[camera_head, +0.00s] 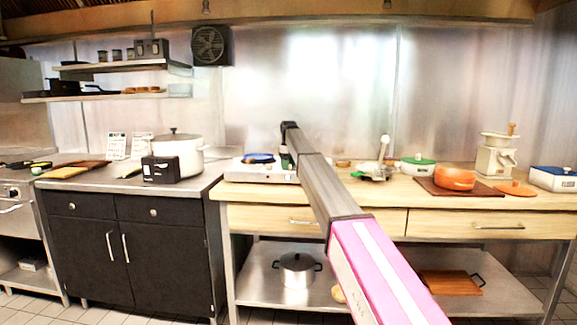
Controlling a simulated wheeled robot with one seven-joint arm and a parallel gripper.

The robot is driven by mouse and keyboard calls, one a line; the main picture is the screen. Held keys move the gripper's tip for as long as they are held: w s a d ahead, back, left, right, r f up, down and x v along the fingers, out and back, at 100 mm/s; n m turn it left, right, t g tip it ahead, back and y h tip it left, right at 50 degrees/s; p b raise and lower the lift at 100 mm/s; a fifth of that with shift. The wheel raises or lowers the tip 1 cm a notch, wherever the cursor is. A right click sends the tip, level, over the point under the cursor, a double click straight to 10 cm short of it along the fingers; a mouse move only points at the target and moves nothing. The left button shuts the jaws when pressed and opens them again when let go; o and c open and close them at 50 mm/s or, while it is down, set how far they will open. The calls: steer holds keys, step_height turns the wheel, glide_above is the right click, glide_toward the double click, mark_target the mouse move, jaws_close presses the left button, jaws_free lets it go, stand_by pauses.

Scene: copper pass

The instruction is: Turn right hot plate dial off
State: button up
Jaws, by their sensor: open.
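A white hot plate (240,174) stands on the wooden counter at its left end, with a blue pan (258,158) on top. My arm reaches from the lower right up toward the back of the counter.
A white pot (180,152) and a black box (160,170) stand on the dark cabinet (135,250) at left. Right of my arm are a green-lidded pot (417,166), an orange pot (455,178) on a board and a grinder (497,158). A steel pot (297,270) sits on the lower shelf.

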steer(key=c, duration=0.9)
